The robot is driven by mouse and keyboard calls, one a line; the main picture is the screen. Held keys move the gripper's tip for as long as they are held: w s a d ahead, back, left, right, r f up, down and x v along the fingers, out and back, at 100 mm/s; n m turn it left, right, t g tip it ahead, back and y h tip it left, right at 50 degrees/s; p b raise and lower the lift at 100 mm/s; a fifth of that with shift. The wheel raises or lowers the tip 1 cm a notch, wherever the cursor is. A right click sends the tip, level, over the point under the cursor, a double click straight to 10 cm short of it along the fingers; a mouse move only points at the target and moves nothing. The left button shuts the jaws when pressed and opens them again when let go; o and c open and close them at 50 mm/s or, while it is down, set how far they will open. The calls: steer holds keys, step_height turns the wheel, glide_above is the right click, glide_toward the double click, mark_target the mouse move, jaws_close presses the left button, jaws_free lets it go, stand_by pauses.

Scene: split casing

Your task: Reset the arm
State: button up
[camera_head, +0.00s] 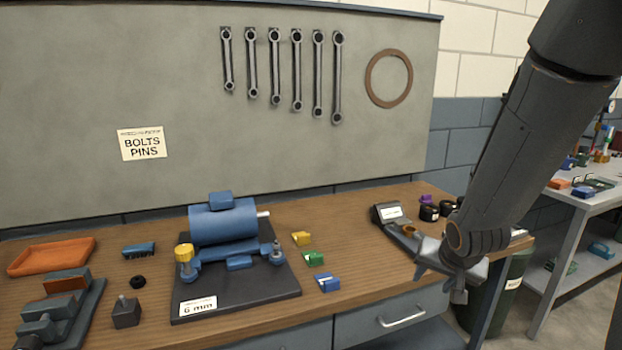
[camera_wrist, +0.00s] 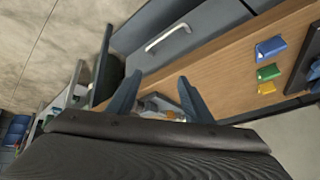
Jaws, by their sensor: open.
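My arm comes down from the upper right in the head view, and my gripper (camera_head: 452,280) hangs over the right front part of the workbench (camera_head: 345,225). In the wrist view my gripper (camera_wrist: 157,88) shows two dark blue-grey fingers spread apart with nothing between them. The blue cylindrical casing (camera_head: 222,222) sits on a dark plate (camera_head: 238,290) marked 6 mm, well left of my gripper. A yellow knob (camera_head: 184,254) stands at the casing's left front. What lies directly behind my gripper is partly hidden.
Yellow (camera_head: 301,239), green (camera_head: 314,259) and blue (camera_head: 327,283) blocks lie right of the plate. A grey device (camera_head: 386,213) and dark rolls (camera_head: 429,211) stand near my gripper. An orange tray (camera_head: 51,257) and a vise (camera_head: 62,310) are at left. A green bin (camera_head: 512,280) stands beyond the bench's right end.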

steer(key=s+a+n+g, duration=0.2)
steer(key=s+a, duration=0.2)
steer(key=s, duration=0.4)
steer(key=s+a+n+g+y, duration=0.1)
steer(key=s+a+n+g, duration=0.2)
steer(key=s+a, duration=0.2)
steer(key=s, duration=0.3)
steer(key=shift+s+r+g, duration=0.15)
steer(key=shift+s+g, duration=0.05)
steer(key=shift+g, duration=0.1)
steer(key=shift+d, duration=0.1)
stand_by(0.8)
